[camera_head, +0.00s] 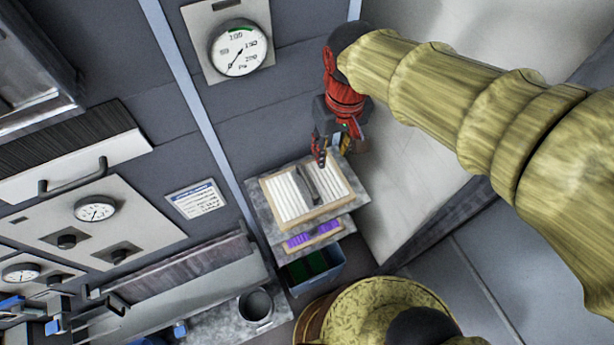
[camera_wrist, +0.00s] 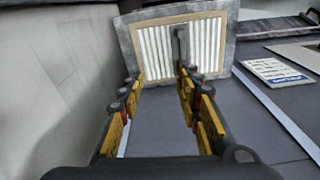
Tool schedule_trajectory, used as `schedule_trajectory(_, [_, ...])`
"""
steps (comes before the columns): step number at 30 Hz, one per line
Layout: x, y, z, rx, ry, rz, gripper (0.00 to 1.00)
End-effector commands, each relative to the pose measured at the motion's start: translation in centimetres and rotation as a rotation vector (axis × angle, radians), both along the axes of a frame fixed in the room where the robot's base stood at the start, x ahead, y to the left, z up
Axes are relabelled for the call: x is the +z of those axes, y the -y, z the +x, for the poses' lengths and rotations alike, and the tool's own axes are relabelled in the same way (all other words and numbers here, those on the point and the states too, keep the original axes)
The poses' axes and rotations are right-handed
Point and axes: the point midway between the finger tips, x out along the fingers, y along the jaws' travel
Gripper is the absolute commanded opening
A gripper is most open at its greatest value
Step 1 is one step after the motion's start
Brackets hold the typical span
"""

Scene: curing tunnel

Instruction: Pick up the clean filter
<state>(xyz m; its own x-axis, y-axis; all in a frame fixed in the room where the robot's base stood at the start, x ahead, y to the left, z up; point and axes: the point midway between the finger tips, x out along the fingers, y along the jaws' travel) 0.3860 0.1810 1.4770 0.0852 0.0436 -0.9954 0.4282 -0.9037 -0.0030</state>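The clean filter (camera_head: 289,200) has white pleats, a light wooden frame and a dark bar-shaped handle (camera_head: 307,185) across its middle. It lies on the upper grey shelf of a small stand. My gripper (camera_head: 321,158) is at the filter's upper edge in the head view, short of the handle. In the wrist view my gripper (camera_wrist: 161,80) is open and empty, its fingers wide apart. The filter (camera_wrist: 155,52) is ahead of the fingertips there, and the handle (camera_wrist: 181,46) lines up with the right finger. Whether a finger touches the filter I cannot tell.
A purple-pleated filter (camera_head: 314,236) lies on the lower shelf. A blue bin (camera_head: 315,276) with green inside stands below. A grey panelled wall with a pressure gauge (camera_head: 239,48) and a notice (camera_head: 197,199) is on the left. A pale wall (camera_head: 400,190) is close on the right.

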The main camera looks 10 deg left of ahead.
Motion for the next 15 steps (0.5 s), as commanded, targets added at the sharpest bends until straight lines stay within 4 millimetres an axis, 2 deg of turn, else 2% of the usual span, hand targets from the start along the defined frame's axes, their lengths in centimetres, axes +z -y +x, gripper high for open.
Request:
schedule_trajectory(1, [-1.2, -1.8, 0.1, 0.036, -0.029, -0.015, 0.34])
schedule_trajectory(3, [-2.3, -3.6, 0.1, 0.07, -0.055, -0.03, 0.34])
schedule_trajectory(6, [-3.2, -5.0, 0.1, 0.099, -0.076, -0.044, 0.34])
schedule_trajectory(15, [-4.8, -5.5, 0.0, 0.108, -0.085, -0.049, 0.34])
